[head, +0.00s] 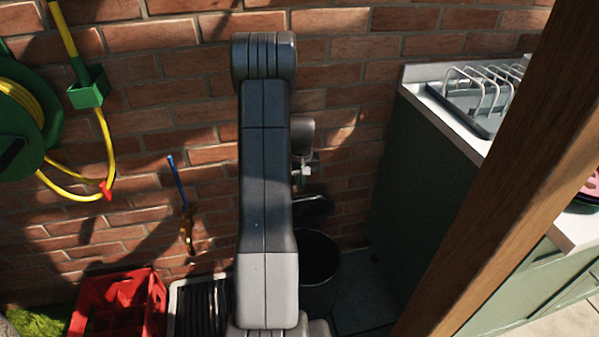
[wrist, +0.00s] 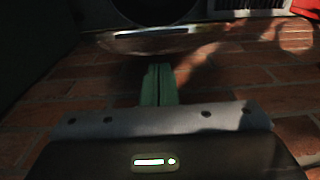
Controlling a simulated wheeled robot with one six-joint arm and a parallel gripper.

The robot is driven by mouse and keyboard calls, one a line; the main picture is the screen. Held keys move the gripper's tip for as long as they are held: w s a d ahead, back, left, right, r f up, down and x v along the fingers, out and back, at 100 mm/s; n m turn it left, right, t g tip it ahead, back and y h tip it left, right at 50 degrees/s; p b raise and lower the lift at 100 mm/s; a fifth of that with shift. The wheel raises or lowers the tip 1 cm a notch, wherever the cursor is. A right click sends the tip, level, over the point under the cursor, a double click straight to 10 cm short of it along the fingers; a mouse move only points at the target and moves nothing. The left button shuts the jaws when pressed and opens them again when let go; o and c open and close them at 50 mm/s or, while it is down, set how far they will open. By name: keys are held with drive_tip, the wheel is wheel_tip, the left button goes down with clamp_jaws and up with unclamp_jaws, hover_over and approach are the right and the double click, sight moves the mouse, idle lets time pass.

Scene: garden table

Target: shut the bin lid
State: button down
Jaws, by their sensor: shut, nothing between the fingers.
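The bin (head: 322,272) is a dark round bin against the brick wall, partly hidden behind my arm in the head view. Its dark lid (head: 315,207) stands raised above the opening at the wall side. In the wrist view the bin's dark round opening (wrist: 152,8) is at the top edge, and the lid (wrist: 150,40) seems to show as a blurred, glossy curved band below it. My gripper (head: 306,172) is above the lid in the head view. Its green fingers (wrist: 158,84) are shut and empty, tips close to the band; I cannot tell whether they touch.
A red crate (head: 118,305) and a dark slatted crate (head: 200,305) stand left of the bin. A green cabinet (head: 415,185) with a dish rack (head: 480,95) is at right, behind a wooden post (head: 500,170). A hose reel (head: 25,130) hangs at left.

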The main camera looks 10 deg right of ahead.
drive_tip(key=shift+s+f, duration=0.25)
drive_tip(key=shift+s, duration=0.9)
